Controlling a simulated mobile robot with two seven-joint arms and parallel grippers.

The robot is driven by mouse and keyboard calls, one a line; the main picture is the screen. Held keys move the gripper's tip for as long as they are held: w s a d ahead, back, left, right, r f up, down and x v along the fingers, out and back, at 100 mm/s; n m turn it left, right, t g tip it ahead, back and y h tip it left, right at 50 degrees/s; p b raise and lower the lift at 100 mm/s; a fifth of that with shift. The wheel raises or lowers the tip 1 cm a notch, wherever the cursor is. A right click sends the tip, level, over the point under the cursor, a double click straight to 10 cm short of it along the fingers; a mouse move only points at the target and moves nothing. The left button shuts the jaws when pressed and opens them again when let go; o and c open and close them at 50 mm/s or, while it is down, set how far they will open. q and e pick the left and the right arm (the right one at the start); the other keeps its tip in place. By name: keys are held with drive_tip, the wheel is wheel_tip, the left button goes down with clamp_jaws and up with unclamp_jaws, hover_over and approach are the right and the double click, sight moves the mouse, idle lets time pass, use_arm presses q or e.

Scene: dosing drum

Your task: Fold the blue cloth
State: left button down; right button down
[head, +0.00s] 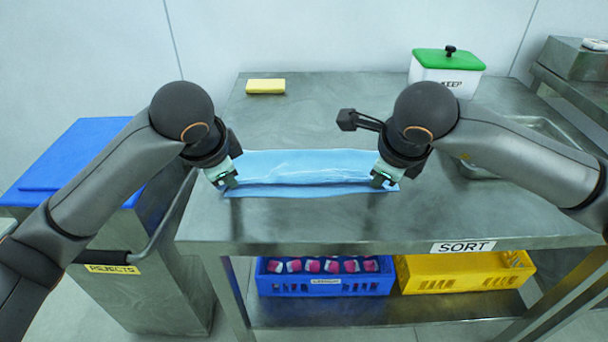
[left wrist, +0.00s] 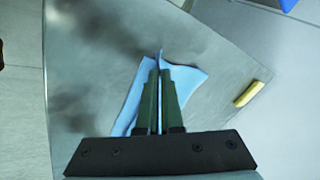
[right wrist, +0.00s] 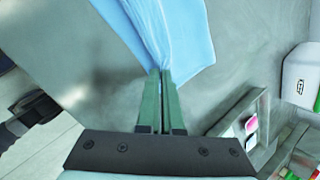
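The blue cloth (head: 305,167) lies on the metal table as a wide strip, with a crease along it and a narrow layer along its near edge. My left gripper (head: 229,183) is at the cloth's left near end. In the left wrist view its fingers (left wrist: 160,75) are closed together with cloth pinched between the tips. My right gripper (head: 383,181) is at the right near end. In the right wrist view its fingers (right wrist: 165,75) are together on the gathered edge of the cloth (right wrist: 160,30). Both grippers hide the cloth's near corners in the head view.
A yellow sponge (head: 265,86) and a white box with green lid (head: 448,70) stand at the table's back. A sink (head: 520,135) is at right. Blue (head: 325,285) and yellow (head: 460,275) crates sit on the shelf below. A blue-lidded rejects bin (head: 85,150) stands left.

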use_arm(q)
drive_tip(key=c, duration=1.5)
unclamp_jaws()
drive_tip(key=shift+a, duration=0.25)
drive_tip(key=shift+c, duration=0.2)
use_arm(e)
drive_tip(key=c, duration=1.5)
unclamp_jaws()
drive_tip(key=shift+d, duration=0.25)
drive_tip(key=shift+c, duration=0.2)
